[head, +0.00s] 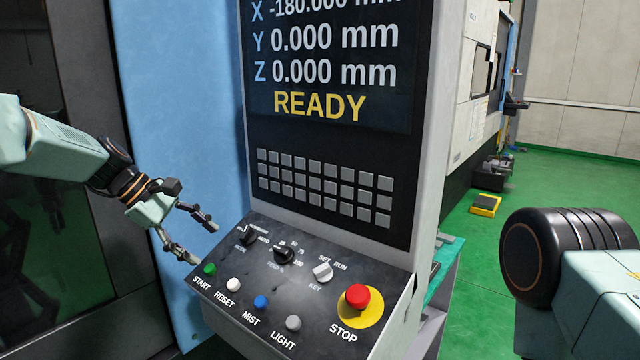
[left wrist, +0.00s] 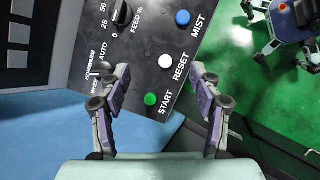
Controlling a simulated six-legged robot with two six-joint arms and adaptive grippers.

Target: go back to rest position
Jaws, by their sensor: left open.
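My left gripper (head: 205,240) is open and empty, in front of the left edge of the control panel (head: 225,296). In the left wrist view its two fingers (left wrist: 160,90) stand apart, with the green START button (left wrist: 151,99) and white RESET button (left wrist: 166,61) showing between them. In the head view, the START button (head: 209,269) is just right of the lower fingertip. I cannot tell whether the fingertips touch the panel. My right arm (head: 580,265) shows at the right edge; its gripper is out of view.
The display (head: 335,60) reads READY. A red STOP button (head: 357,296) and several knobs sit on the panel. A blue machine wall (head: 180,120) stands behind the left gripper.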

